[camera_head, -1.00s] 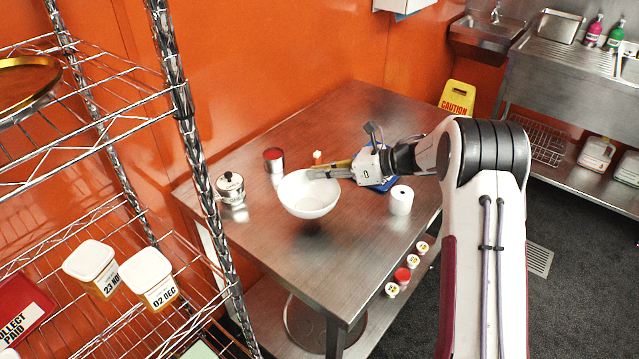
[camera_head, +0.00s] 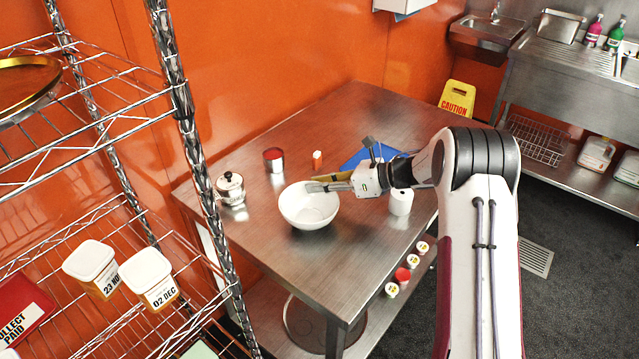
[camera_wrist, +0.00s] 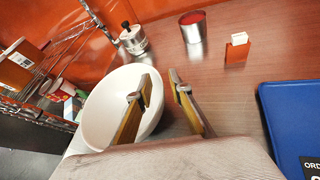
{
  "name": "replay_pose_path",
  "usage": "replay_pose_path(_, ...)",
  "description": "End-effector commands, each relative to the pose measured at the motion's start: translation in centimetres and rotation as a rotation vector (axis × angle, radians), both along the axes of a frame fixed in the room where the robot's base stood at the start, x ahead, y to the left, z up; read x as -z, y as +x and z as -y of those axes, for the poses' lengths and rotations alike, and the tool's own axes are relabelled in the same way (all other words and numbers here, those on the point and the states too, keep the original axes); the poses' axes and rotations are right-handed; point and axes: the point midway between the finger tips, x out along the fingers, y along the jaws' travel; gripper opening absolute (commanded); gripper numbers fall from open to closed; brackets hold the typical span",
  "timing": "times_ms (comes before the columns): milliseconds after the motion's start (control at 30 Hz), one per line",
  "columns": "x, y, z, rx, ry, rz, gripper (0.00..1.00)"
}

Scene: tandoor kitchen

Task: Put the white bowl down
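The white bowl (camera_head: 305,213) stands upright on the steel table (camera_head: 350,265), near its middle left. In the wrist view the bowl (camera_wrist: 98,112) fills the left of the picture. My gripper (camera_head: 312,186) is at the bowl's right rim. In the wrist view my gripper (camera_wrist: 160,88) has its fingers apart, one over the inside of the bowl and one outside the rim. A gap shows between the outer finger and the bowl wall. The near part of the bowl is hidden by my gripper.
A lidded metal pot (camera_head: 230,188), a red-topped can (camera_head: 273,160) and a small orange item (camera_head: 317,158) stand behind the bowl. A blue board (camera_head: 362,157) and a white roll (camera_head: 401,202) are to the right. A wire rack (camera_head: 185,120) is left.

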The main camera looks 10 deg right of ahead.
Motion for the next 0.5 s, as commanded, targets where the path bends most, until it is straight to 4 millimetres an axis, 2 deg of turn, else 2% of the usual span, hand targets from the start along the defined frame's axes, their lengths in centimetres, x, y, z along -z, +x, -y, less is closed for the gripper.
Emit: replay_pose_path(500, -0.34, -0.1, 0.28, 0.001, 0.0, 0.002, 0.24)
